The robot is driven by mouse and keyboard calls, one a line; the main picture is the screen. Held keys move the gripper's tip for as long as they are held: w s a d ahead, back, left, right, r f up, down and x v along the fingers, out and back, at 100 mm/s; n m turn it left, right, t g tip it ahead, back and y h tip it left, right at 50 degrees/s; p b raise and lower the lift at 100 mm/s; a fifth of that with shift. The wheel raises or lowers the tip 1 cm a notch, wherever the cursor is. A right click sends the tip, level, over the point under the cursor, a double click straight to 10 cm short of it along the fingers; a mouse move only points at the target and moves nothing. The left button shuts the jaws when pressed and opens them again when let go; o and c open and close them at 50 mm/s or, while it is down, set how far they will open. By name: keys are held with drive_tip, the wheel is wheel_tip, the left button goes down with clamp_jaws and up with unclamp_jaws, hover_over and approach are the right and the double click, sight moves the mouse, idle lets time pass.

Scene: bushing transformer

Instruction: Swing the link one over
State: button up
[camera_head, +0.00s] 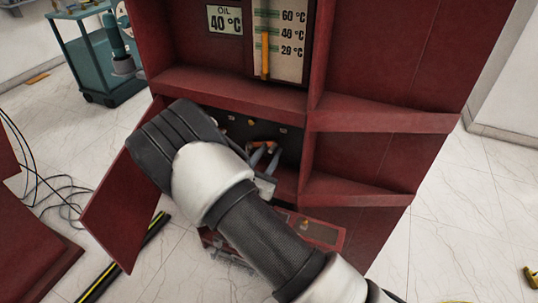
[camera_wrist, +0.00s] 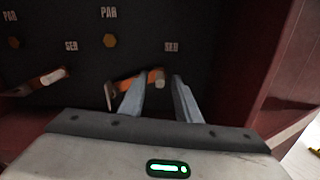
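In the wrist view, a dark panel carries two copper-orange links. The left link (camera_wrist: 40,83) lies at the left edge, tilted up toward a SER label. The middle link (camera_wrist: 122,88) has a pale round handle (camera_wrist: 157,78) at its right end. My gripper (camera_wrist: 159,78) is open, with its two grey fingers on either side of that handle. A dark gap shows between the handle and the right finger; contact with the left finger is unclear. In the head view, my gripper (camera_head: 265,158) reaches into the cabinet recess by an orange link (camera_head: 263,146), partly hidden.
PAR labels and a brass bolt (camera_wrist: 110,40) sit above the links. Red cabinet walls (camera_wrist: 285,75) bound the recess at the right. In the head view, an open red door (camera_head: 123,210) hangs at the left, and a shelf edge (camera_head: 235,90) runs above the recess.

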clamp_jaws()
drive_tip(key=shift+r, duration=0.1)
drive_tip(key=w+a+r+n+p, duration=0.3)
drive_tip(key=a+r+n+p, duration=0.2)
drive_tip(key=n, duration=0.9)
drive_tip(key=shift+a+r+p, duration=0.4)
drive_tip(key=shift+a+p, duration=1.15)
drive_tip(key=shift+p, duration=0.65)
unclamp_jaws()
